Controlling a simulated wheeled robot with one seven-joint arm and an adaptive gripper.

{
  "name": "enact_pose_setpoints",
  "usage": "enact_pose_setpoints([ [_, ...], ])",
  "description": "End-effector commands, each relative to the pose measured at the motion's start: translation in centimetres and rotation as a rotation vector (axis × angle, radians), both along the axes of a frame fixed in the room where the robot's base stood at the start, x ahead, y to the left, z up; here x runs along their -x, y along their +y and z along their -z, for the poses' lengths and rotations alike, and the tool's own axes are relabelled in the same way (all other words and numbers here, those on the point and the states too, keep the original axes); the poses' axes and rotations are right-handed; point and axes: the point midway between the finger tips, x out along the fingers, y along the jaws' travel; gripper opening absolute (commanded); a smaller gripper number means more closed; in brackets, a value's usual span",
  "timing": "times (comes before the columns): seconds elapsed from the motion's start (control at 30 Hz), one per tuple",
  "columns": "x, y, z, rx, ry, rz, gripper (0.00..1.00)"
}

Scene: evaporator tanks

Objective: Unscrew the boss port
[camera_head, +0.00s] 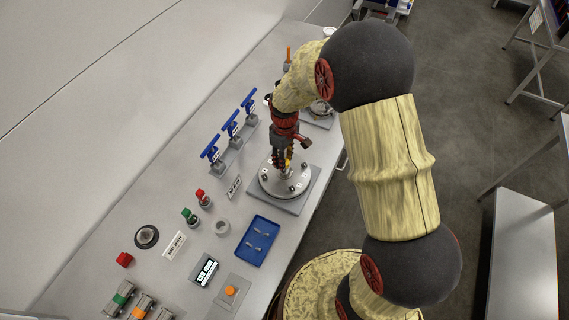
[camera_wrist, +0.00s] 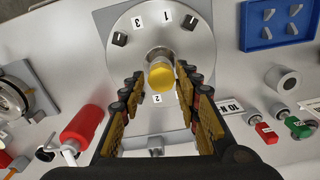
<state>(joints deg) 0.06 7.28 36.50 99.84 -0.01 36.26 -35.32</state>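The boss port appears as a yellow hex-shaped cap (camera_wrist: 160,76) on a metal stem. It stands up from the middle of a round grey flange plate (camera_wrist: 142,28) with number labels and small dark blocks. In the head view the flange (camera_head: 268,184) sits on a square grey base, with a bit of yellow showing by the fingers. My gripper (camera_wrist: 162,84) is open, with one finger on each side of the cap. Gaps show between the fingertips and the cap; I cannot tell whether the tips are level with it. In the head view my gripper (camera_head: 283,163) points down over the flange.
Blue-handled valves (camera_head: 230,127) stand left of the flange on the bench. A blue tray (camera_head: 257,241) with small parts lies nearer, beside red and green connectors (camera_head: 190,215). In the wrist view a red cylinder (camera_wrist: 82,126) stands close to the left finger.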

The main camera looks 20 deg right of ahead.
Motion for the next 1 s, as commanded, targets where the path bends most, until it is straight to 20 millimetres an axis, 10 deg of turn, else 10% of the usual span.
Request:
enact_pose_setpoints([
  [1.0, 0.20, -0.11, 0.06, -0.001, 0.002, 0.818, 0.33],
])
